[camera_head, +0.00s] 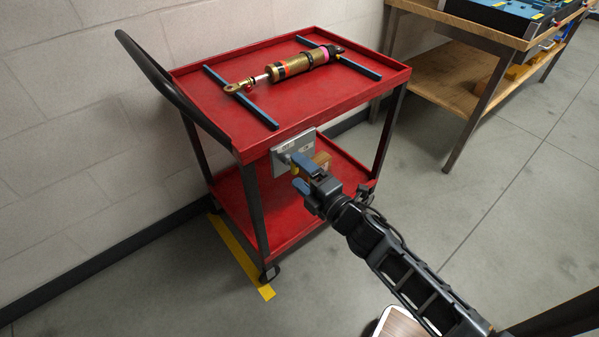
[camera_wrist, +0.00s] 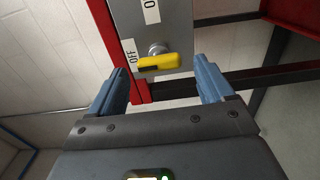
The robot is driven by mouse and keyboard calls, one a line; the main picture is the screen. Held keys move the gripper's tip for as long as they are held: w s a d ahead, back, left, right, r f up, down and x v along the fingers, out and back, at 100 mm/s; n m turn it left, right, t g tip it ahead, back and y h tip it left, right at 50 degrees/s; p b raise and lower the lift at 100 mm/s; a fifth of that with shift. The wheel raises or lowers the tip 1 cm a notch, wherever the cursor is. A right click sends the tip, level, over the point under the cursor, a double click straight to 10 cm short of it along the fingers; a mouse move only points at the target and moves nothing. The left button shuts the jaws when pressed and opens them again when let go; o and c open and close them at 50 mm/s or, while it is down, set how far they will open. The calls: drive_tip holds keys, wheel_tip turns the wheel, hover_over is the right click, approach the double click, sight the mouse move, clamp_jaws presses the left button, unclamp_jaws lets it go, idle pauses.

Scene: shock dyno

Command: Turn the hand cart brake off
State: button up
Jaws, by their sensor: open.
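The red hand cart (camera_head: 330,105) stands against the wall. A grey brake plate (camera_head: 287,151) is fixed under the front edge of its top tray. In the wrist view the plate (camera_wrist: 182,22) carries a yellow lever (camera_wrist: 158,64) on a round silver pivot. The lever lies across the picture, next to a label reading OFF (camera_wrist: 131,52); another label, partly cut off, is at the top. My gripper (camera_head: 298,173) is open in front of the plate. In the wrist view its blue fingers (camera_wrist: 160,85) are on either side of the lever, apart from it. Contact is not visible.
A gold shock absorber (camera_head: 295,66) lies across two blue-black bars on the top tray. A brown block (camera_head: 322,159) shows behind my gripper. A wooden workbench (camera_head: 450,75) stands at right. Grey floor (camera_head: 530,200) is clear at right; yellow tape (camera_head: 240,255) lies by the cart.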

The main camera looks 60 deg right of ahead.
drive_tip(key=v, duration=0.7)
drive_tip(key=shift+b, duration=0.3)
drive_tip(key=shift+a, duration=0.1)
drive_tip(key=s+a+r+m+g+y+p, duration=0.2)
drive_tip(key=s+a+r+m+y+p, duration=0.3)
drive_tip(key=s+a+r+m, duration=0.9)
drive_tip(key=s+a+r+p, duration=0.3)
drive_tip(key=s+r, duration=0.4)
drive_tip(key=shift+s+a+m+g+p, duration=0.3)
drive_tip(key=shift+a+m+p, duration=0.05)
drive_tip(key=shift+m, duration=0.05)
